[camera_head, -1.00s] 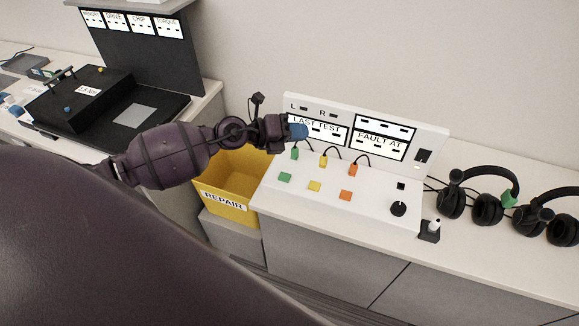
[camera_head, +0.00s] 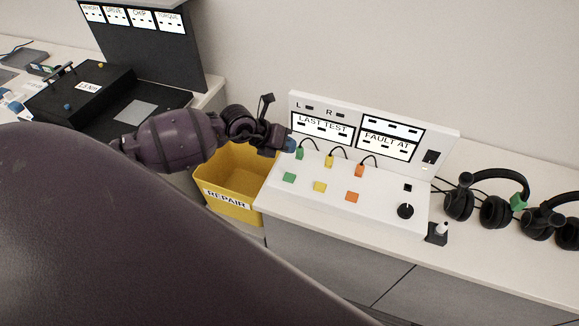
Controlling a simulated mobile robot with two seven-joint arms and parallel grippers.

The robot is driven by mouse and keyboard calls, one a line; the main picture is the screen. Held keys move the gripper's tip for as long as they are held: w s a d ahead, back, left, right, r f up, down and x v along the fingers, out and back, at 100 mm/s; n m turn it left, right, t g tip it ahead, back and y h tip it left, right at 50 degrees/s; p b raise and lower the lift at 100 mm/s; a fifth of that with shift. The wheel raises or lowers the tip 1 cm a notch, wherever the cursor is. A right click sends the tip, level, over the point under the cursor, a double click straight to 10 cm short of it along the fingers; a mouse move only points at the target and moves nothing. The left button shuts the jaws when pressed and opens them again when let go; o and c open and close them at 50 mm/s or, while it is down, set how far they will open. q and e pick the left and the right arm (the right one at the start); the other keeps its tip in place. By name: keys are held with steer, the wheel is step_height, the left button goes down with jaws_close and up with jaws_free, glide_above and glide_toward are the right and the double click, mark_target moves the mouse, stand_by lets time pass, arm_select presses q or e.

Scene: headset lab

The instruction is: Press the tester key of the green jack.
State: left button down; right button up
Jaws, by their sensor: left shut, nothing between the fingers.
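The white tester (camera_head: 330,200) stands on the bench with a green key (camera_head: 289,178), a yellow key (camera_head: 320,187) and an orange key (camera_head: 352,197) on its sloped top. Behind each key is a jack of the same colour with a black cable; the green jack (camera_head: 299,154) is at the left. My left gripper (camera_head: 291,145) is shut and empty. Its blue tip shows just above the green jack in the picture, up and behind the green key; I cannot tell whether it touches anything. My right gripper is not in view.
A yellow REPAIR bin (camera_head: 228,201) stands left of the tester. Headphones (camera_head: 486,200) lie on the bench to the right, near a small black switch (camera_head: 437,234). The tester's upright panel (camera_head: 430,160) rises behind the keys. My own large dark arm part fills the lower left.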

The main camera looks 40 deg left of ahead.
arm_select(q)
steer(key=shift+f, duration=0.1)
steer(key=b, duration=0.7)
glide_above(288, 175)
step_height(288, 175, down, 8)
steer(key=shift+r, duration=0.2)
steer(key=shift+f, duration=0.45)
stand_by(0.4)
stand_by(0.3)
stand_by(0.3)
